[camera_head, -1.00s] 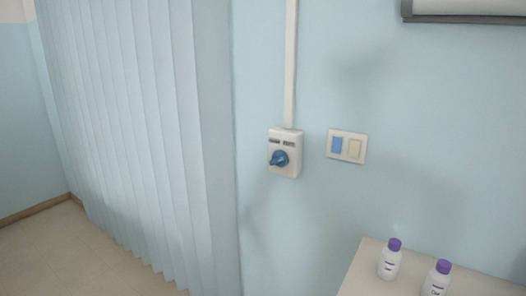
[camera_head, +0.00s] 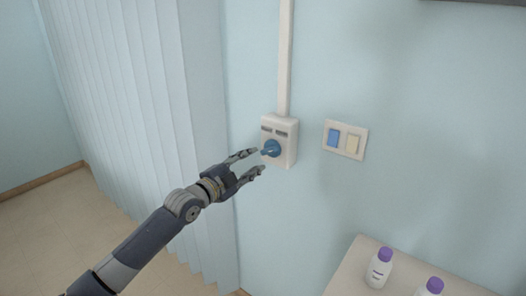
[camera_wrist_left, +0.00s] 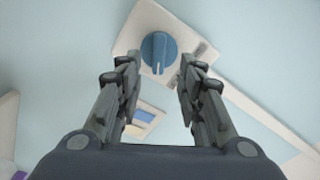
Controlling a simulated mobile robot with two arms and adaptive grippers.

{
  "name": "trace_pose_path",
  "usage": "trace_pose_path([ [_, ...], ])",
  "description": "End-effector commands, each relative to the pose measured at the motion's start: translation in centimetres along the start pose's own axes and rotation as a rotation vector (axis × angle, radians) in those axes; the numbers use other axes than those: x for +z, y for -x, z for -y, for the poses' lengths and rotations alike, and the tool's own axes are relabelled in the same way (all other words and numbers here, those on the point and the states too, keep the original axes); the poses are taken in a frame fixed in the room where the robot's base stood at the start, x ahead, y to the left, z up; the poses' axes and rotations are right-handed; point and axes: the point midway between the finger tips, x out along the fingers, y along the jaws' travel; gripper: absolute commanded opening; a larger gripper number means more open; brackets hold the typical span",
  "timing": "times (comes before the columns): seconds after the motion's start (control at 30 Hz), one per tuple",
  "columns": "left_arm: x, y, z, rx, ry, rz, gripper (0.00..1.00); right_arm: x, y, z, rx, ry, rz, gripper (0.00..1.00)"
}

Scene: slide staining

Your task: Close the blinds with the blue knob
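The blue knob (camera_head: 271,148) sits on a white control box (camera_head: 291,151) on the wall, at the lower end of a white conduit. It also shows in the left wrist view (camera_wrist_left: 158,53). My left gripper (camera_head: 258,161) is open, with its fingertips just in front of the knob. In the left wrist view the left gripper (camera_wrist_left: 156,72) has one finger to each side of the knob, with gaps between. The light blue vertical blinds (camera_head: 130,110) hang at the left of the head view. My right gripper is not in view.
A switch plate (camera_head: 345,138) with a blue and a cream rocker is right of the box. A pale table (camera_head: 346,272) at the lower right holds white bottles with purple caps, one at its left (camera_head: 380,269). Open floor (camera_head: 50,235) lies at the left.

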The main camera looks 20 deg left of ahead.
Motion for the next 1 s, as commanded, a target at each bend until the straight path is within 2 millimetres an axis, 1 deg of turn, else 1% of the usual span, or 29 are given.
trace_pose_path([
  [0.03, -0.2, -0.9, 0.3, -0.002, 0.003, -0.001, 0.35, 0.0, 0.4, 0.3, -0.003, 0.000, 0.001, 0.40],
  [0.2, -0.2, -3.4, 0.1, -0.001, 0.003, -0.001, 0.35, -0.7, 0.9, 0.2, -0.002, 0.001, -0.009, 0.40],
  [0.4, -0.1, -5.5, 0.0, 0.000, 0.002, -0.001, 0.35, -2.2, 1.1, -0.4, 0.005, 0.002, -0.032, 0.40],
  [0.6, 0.0, -6.4, 0.0, 0.000, 0.001, 0.000, 0.35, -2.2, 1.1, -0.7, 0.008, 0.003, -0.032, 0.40],
  [0.9, 0.0, -6.5, -0.1, 0.000, 0.001, 0.000, 0.35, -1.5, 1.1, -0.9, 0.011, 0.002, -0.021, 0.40],
  [0.93, 0.0, -6.5, -0.1, 0.000, 0.001, 0.000, 0.30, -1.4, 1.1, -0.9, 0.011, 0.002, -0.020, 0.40],
  [0.97, 0.0, -6.5, -0.1, 0.000, 0.001, 0.000, 0.24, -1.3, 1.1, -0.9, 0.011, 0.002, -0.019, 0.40],
  [1.0, 0.0, -6.5, -0.1, 0.000, 0.001, 0.000, 0.15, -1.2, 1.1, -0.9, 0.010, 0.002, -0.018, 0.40],
])
